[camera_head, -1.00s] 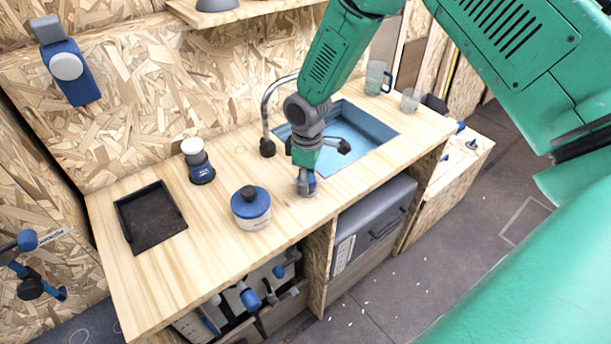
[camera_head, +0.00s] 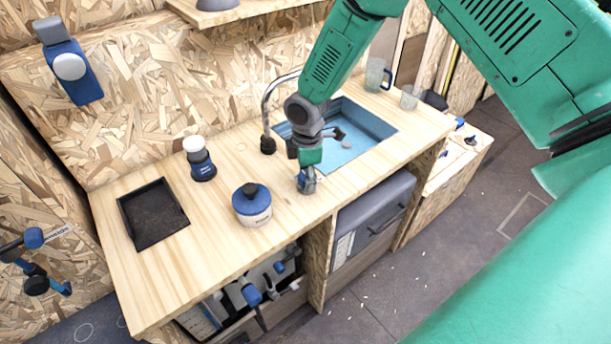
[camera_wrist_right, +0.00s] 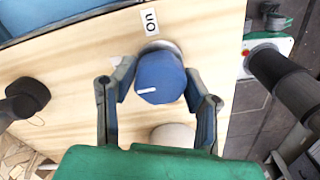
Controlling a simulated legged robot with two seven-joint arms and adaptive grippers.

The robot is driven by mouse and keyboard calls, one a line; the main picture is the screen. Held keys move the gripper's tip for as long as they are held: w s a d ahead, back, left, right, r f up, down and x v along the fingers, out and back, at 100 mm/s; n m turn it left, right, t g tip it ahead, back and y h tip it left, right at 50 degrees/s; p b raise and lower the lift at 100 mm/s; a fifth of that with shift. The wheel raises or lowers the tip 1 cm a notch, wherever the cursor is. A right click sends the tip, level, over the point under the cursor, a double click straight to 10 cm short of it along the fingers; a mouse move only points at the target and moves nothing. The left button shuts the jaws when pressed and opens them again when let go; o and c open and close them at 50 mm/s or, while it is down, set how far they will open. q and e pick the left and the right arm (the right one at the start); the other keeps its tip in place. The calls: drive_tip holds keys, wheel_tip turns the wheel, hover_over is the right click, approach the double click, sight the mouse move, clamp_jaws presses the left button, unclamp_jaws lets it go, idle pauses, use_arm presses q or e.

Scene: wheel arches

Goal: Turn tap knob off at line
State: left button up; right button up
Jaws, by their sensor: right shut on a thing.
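The tap knob (camera_wrist_right: 160,78) is blue with a short white line, which points to the left in the right wrist view. An "On" label (camera_wrist_right: 150,21) is on the wood just above it. In the head view the knob (camera_head: 307,184) is on the counter in front of the sink, mostly hidden by the gripper. My right gripper (camera_wrist_right: 160,88) is shut on the knob, one finger on each side, pointing down at the counter in the head view (camera_head: 306,178). The tap spout (camera_head: 266,110) curves up behind the gripper. My left gripper is not in view.
A blue-lidded jar (camera_head: 252,204) and a blue and white container (camera_head: 199,160) stand left of the knob. A black tray (camera_head: 152,213) lies farther left.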

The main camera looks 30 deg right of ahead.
drive_tip(key=shift+w+d+r, duration=0.15)
drive_tip(key=o, duration=0.9)
drive_tip(key=shift+o, duration=1.2)
drive_tip(key=shift+d+r, duration=0.1)
wheel_tip(320, 180, up, 12)
drive_tip(key=shift+f, duration=0.25)
